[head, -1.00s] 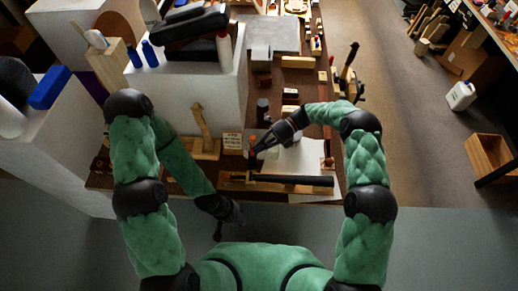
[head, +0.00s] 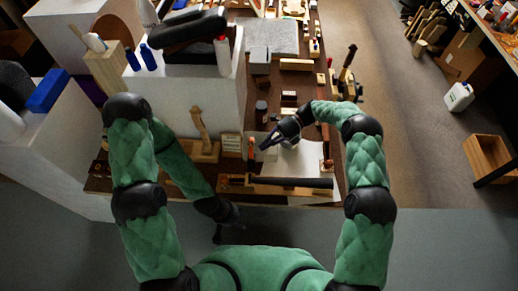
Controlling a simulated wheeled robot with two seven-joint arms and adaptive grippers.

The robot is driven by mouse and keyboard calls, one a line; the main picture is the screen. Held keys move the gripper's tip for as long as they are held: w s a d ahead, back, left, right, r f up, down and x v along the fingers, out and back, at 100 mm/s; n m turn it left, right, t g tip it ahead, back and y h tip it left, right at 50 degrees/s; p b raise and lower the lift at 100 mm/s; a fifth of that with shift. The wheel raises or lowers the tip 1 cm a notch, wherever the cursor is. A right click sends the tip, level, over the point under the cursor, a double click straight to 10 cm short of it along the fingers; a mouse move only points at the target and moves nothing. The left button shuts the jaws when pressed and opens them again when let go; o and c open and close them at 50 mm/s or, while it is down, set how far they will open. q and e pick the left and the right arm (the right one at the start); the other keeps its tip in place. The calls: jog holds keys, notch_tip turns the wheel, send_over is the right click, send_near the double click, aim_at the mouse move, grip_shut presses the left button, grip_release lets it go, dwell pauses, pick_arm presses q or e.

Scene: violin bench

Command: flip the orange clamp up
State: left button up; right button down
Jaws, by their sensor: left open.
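The orange clamp (head: 251,147) is a small, narrow orange piece on the brown bench, just left of the white sheet. It is too small to tell whether it stands or lies. My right gripper (head: 266,144) is just to its right, over the sheet's upper left edge. Its fingers look parted and empty, with a small gap to the clamp. My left gripper (head: 219,236) hangs low in front of the bench's near edge, well away from the clamp. It is open, and its fingers are dark and hard to make out.
A long dark bar on a wooden piece (head: 285,185) lies along the bench's near edge. A wooden stand (head: 202,145) and a pale box (head: 231,143) are left of the clamp. The white sheet (head: 303,160) is mostly clear. A big white block (head: 200,95) rises behind the stand.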

jog(key=v, duration=0.8)
jog(key=shift+d, duration=0.25)
jog(key=shift+w, duration=0.15)
